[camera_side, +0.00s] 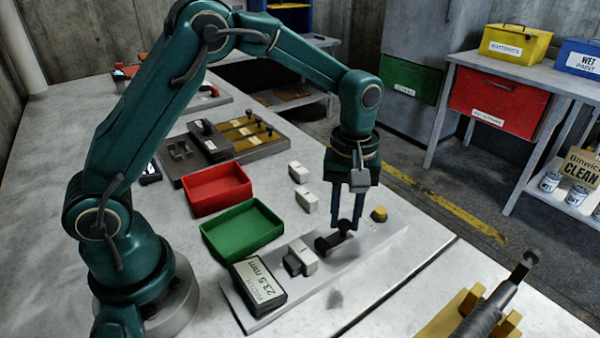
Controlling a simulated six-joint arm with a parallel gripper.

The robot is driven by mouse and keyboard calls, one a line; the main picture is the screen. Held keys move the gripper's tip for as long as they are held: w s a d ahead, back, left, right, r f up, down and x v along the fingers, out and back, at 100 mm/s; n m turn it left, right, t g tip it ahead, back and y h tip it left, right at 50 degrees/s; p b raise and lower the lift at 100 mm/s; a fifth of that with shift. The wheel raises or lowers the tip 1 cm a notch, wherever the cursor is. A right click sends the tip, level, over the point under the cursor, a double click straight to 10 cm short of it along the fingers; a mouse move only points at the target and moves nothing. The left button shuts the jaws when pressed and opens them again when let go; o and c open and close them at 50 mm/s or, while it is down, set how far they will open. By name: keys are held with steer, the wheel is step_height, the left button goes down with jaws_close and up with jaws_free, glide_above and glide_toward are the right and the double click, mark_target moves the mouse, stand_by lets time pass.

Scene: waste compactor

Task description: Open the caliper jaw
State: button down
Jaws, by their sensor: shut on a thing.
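A grey and black jaw block (301,258) stands on the plate. To its right is a black bar-shaped handle (325,246) with a thick left end, apart from the block. The exact contact at the fingertips is small and partly hidden.
A red tray (216,188) and a green tray (241,232) stand left of the caliper. Small white blocks (306,199) lie behind it. A yellow fixture (452,310) with a dark tool (490,305) is at the front right. The plate's front right is clear.

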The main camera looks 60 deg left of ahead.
mark_target(345, 221)
steer(key=shift+w, duration=0.1)
steer(key=c, duration=0.7)
jaws_free()
steer(key=shift+o, duration=0.2)
steer(key=shift+r, duration=0.1)
steer(key=shift+r, duration=2.5)
